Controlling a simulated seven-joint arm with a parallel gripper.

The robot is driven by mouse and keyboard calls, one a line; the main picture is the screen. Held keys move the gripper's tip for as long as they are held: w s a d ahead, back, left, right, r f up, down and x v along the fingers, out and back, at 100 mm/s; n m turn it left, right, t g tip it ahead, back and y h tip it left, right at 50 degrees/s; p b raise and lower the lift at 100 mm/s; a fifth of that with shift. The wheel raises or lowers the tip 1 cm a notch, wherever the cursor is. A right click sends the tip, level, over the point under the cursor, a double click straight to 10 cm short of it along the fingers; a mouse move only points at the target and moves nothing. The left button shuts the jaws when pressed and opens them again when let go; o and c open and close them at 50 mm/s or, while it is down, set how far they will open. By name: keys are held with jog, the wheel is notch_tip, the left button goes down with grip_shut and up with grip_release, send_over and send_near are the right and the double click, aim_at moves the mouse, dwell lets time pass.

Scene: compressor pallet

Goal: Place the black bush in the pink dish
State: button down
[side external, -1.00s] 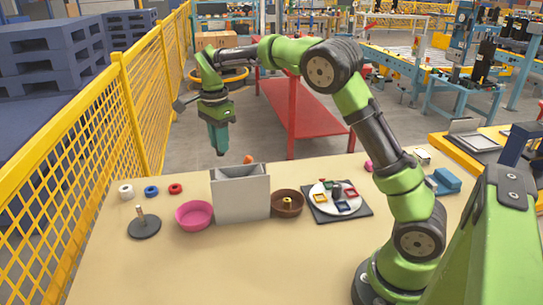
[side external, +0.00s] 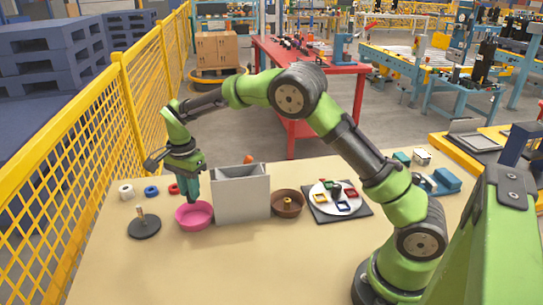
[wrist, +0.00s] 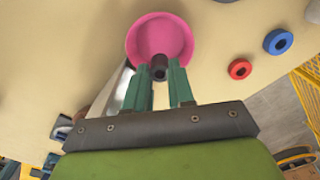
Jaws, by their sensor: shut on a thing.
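The pink dish (side external: 195,217) stands on the table, left of the grey bin; it also shows at the top of the wrist view (wrist: 144,33). My gripper (side external: 192,198) is low at the dish, its fingertips over the dish's area. In the wrist view my gripper (wrist: 159,73) is shut on the black bush (wrist: 159,64), a small dark cylinder with a hole, seen against the dish's near side. I cannot tell whether the bush touches the dish floor.
The grey bin (side external: 240,195) stands close to the right of the dish. The brown bowl (side external: 288,203) is beyond it. A peg on a round base (side external: 144,227) is at the left. White, blue (side external: 151,191) and red rings lie behind. The front table is clear.

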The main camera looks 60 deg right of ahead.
notch_tip(320, 180, down, 7)
jog(key=shift+r, duration=0.15)
dwell(0.4)
jog(key=c, duration=1)
grip_release()
